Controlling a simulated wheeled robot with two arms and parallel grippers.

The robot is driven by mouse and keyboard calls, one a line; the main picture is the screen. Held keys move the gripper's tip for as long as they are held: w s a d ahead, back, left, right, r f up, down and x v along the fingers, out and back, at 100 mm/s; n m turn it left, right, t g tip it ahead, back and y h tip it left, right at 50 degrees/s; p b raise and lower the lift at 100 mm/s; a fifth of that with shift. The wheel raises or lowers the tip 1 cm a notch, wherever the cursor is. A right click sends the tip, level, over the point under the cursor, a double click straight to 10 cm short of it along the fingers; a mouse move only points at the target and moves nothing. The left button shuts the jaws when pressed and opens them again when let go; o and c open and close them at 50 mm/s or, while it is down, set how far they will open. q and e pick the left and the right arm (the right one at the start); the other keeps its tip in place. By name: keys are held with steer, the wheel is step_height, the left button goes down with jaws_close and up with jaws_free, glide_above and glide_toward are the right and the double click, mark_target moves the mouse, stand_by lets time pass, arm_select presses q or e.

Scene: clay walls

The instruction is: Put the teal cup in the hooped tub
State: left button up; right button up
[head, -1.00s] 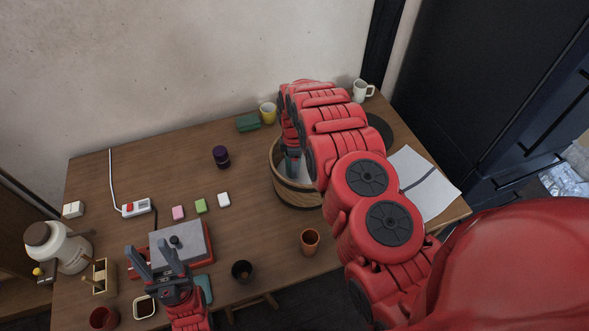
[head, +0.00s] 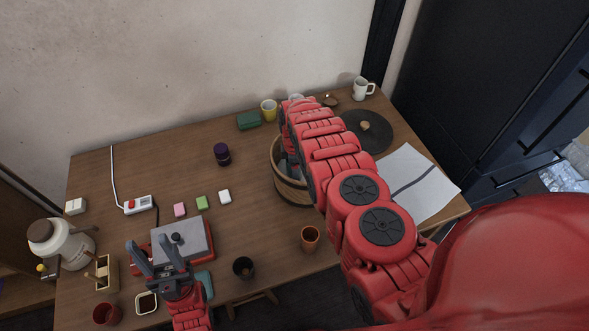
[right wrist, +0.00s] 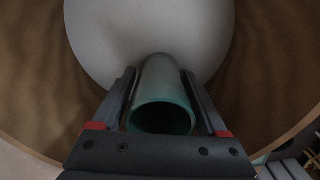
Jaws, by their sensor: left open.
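The hooped tub (head: 292,190) is a round wooden tub with dark bands, on the table right of centre. My right arm reaches over it, and its gripper is down inside, mostly hidden in the head view. In the right wrist view the teal cup (right wrist: 162,85) is between the fingers of my right gripper (right wrist: 160,75), its open mouth toward the camera. The fingers lie close along both sides and appear shut on it. A pale round surface is behind the cup; whether the cup touches it is unclear. My left gripper (head: 157,255) is open and empty over a grey-topped red box.
An orange cup (head: 310,239) and a dark cup (head: 243,268) stand near the front edge. A yellow mug (head: 268,110) and green box (head: 248,121) are behind the tub. A dark disc (head: 374,137) and white sheet (head: 415,180) lie to the right.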

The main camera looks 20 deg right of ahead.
steer(key=shift+o, duration=0.8)
steer(key=shift+r, duration=0.75)
step_height(320, 180, up, 11)
steer(key=b, duration=0.1)
